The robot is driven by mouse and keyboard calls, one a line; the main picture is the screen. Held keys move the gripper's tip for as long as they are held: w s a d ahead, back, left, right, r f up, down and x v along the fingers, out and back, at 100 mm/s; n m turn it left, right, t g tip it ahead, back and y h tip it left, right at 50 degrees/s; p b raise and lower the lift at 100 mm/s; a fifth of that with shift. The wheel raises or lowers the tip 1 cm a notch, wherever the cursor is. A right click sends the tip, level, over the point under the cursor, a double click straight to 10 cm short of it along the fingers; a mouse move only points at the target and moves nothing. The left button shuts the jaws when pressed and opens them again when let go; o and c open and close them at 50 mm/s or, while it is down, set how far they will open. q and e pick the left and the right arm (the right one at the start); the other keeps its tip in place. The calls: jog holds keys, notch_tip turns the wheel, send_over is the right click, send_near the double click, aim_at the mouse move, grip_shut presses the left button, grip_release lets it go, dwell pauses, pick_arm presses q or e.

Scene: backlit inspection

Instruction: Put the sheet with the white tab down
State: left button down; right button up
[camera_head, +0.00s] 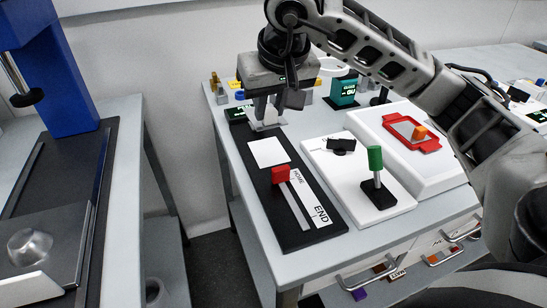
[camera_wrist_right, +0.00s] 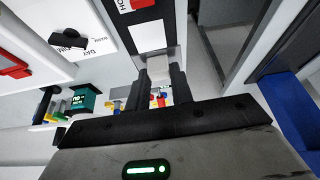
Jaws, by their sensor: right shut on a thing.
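My right gripper (camera_head: 267,118) is above the back end of the black slide board (camera_head: 300,236). Its fingers are shut on a small pale tab (camera_wrist_right: 158,69), seen between them in the right wrist view. Only a pale, greyish piece of the held sheet (camera_head: 268,126) shows below the fingertips; its full outline is not clear. A white square (camera_head: 268,152) lies on the board just in front of the gripper, and it also shows in the right wrist view (camera_wrist_right: 150,37). My left gripper is out of view.
A red slider (camera_head: 281,174) stands on the board's track. To the right are a white base with a green-handled lever (camera_head: 375,160) and a white panel with a red frame (camera_head: 428,146). A teal display (camera_head: 343,92) stands behind. A blue-columned machine (camera_head: 70,85) is at left.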

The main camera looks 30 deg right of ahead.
jog(key=shift+d+r+b, duration=0.3)
jog(key=shift+d+r, duration=0.6)
jog(key=shift+r, duration=0.3)
send_near(270, 154)
jog(key=shift+m, duration=0.3)
jog(key=f, duration=0.1)
jog(key=s+f, duration=0.1)
jog(key=f, duration=0.2)
jog(key=shift+s+a+b, duration=0.25)
jog(key=shift+s+b, duration=0.05)
jog(key=shift+b, duration=0.05)
jog(key=w, duration=0.2)
jog(key=w+p, duration=0.1)
jog(key=w, duration=0.1)
jog(key=shift+w+d+r, duration=0.1)
jog(key=shift+d+r, duration=0.15)
jog(key=shift+d, duration=0.15)
jog(key=shift+f, duration=0.6)
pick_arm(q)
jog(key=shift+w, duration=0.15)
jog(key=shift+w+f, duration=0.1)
pick_arm(e)
jog(key=shift+f, duration=0.2)
jog(key=o, duration=0.5)
jog(key=shift+f, duration=0.1)
jog(key=o, duration=0.4)
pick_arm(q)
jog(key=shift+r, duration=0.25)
pick_arm(e)
jog(key=shift+o, duration=0.2)
